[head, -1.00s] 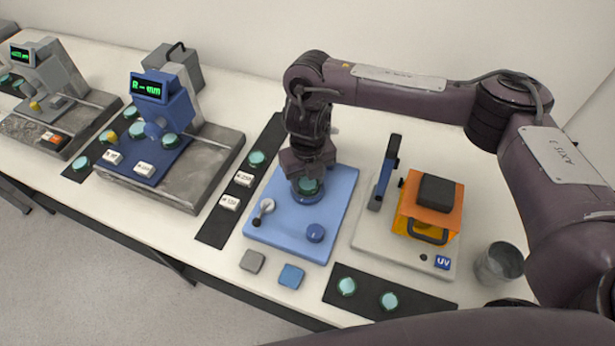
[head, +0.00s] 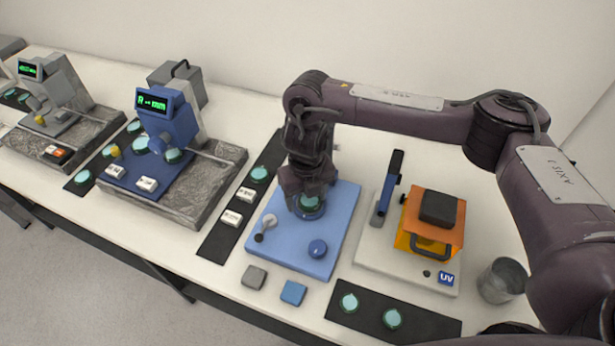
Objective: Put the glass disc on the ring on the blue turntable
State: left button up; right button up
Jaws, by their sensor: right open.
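A pale green glass disc (head: 310,202) sits on top of the round blue turntable, at the back of a light blue base plate (head: 288,242). My right gripper (head: 307,199) points down right over the disc. Its jaws are open, with the fingers close around the disc's edge. The fingers partly cover the disc and the ring under it, so I cannot tell how the disc sits on the ring or whether the fingers touch it. My left gripper is not in view.
A blue knob (head: 318,249) and a small lever (head: 265,228) stand on the base plate. Right is an orange UV box (head: 431,224), then a metal cup (head: 502,281). Dark mats (head: 370,316) hold more discs. A blue instrument (head: 170,125) stands left.

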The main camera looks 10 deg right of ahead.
jog(key=r, duration=0.1)
jog(key=d+r, duration=0.1)
jog(key=r, duration=0.2)
jog(key=shift+w+d+r, duration=0.1)
jog(key=shift+w+d, duration=0.05)
jog(key=shift+w, duration=0.2)
notch_tip(320, 180, up, 8)
jog(key=shift+s+a+b, duration=0.2)
jog(key=shift+s+b, duration=0.05)
jog(key=shift+b, duration=0.05)
